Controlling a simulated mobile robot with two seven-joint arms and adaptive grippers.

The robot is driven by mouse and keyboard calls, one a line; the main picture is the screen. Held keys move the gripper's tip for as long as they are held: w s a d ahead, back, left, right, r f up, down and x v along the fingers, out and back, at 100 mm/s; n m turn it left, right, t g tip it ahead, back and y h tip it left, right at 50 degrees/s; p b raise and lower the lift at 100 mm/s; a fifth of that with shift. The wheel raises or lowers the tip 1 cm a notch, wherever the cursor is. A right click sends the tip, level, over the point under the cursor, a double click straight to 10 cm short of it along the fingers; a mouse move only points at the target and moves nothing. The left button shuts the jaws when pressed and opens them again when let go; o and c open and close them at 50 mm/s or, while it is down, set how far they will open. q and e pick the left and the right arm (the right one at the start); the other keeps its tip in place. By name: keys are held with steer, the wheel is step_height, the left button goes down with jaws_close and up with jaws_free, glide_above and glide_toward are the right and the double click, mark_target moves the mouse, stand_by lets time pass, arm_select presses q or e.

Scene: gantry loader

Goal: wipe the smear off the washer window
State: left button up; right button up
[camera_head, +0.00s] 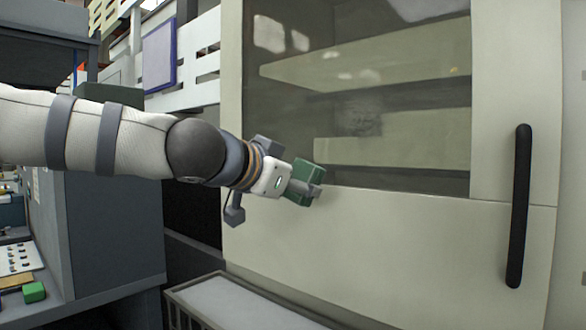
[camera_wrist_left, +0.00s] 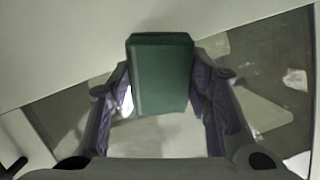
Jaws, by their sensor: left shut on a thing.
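The washer window (camera_head: 290,105) is a dark glass pane in a pale door. A faint greyish smear (camera_head: 362,121) shows on the glass, right of and above my left gripper. My left gripper (camera_head: 304,188) is shut on a green block (camera_head: 308,172), which looks like a wiping pad. It is in front of the window's lower edge; I cannot tell whether the pad touches the door. In the left wrist view the green block (camera_wrist_left: 162,72) sits between the two fingers, with glass on both sides. My right gripper is not in view.
A black vertical handle (camera_head: 519,205) stands out from the door at the right. A grey-rimmed tray (camera_head: 205,281) lies below the door. A dark cabinet (camera_head: 112,235) and a bench with small items, including a green block (camera_head: 34,292), are at the left.

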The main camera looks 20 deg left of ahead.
mark_target(330, 130)
arm_select(q)
step_height(330, 130, up, 10)
steer(key=f+m+t+h, duration=0.1)
steer(key=m+t+h, duration=0.1)
steer(key=h, duration=0.1)
steer(key=shift+r+x, duration=0.15)
steer(key=shift+x, duration=1.2)
steer(key=shift+r+x, duration=0.1)
steer(key=shift+x, duration=1.25)
steer(key=shift+x, duration=0.9)
